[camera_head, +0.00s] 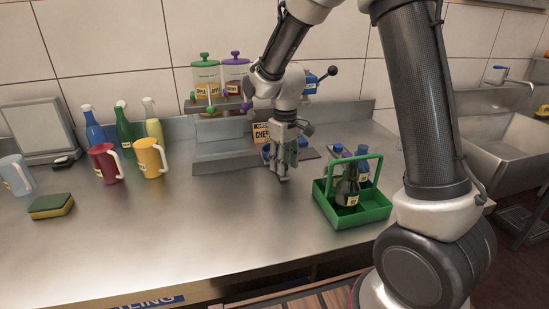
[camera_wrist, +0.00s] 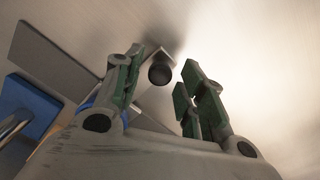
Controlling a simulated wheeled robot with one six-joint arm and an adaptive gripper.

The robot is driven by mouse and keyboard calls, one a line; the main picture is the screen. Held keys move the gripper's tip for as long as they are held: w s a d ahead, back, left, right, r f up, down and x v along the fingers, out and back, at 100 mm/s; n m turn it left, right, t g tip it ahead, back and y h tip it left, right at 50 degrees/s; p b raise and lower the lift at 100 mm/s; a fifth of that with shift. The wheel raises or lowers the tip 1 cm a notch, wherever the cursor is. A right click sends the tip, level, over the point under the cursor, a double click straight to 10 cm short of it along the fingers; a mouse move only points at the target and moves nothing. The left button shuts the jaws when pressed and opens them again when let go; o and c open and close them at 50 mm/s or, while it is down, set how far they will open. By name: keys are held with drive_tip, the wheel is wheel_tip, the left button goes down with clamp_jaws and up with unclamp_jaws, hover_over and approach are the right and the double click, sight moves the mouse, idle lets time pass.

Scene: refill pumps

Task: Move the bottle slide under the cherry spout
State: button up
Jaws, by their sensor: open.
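My gripper (camera_head: 283,170) is open and points down at the front edge of the dark rail plate (camera_head: 215,167) below the dispensers. In the wrist view a dark round knob (camera_wrist: 160,74) on a pale metal bracket lies between the two green-padded fingers, with a gap on both sides. A blue block (camera_wrist: 28,100), seemingly part of the slide, shows at the left. In the head view the slide is mostly hidden behind my gripper. An order card (camera_head: 261,133), partly covered, begins "CHE". Green-lidded (camera_head: 205,75) and purple-lidded (camera_head: 235,72) dispensers stand behind; my arm hides the cherry spout's position.
A green carrier (camera_head: 358,214) with several bottles stands close right of my gripper. The counter's front middle is clear. A sink (camera_head: 505,150) is at the far right.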

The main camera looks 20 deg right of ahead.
drive_tip(key=shift+c, duration=0.2)
drive_tip(key=c, duration=0.7)
drive_tip(key=shift+a, duration=4.85)
drive_tip(key=o, duration=0.9)
drive_tip(key=shift+r, duration=0.1)
wheel_tip(320, 180, up, 12)
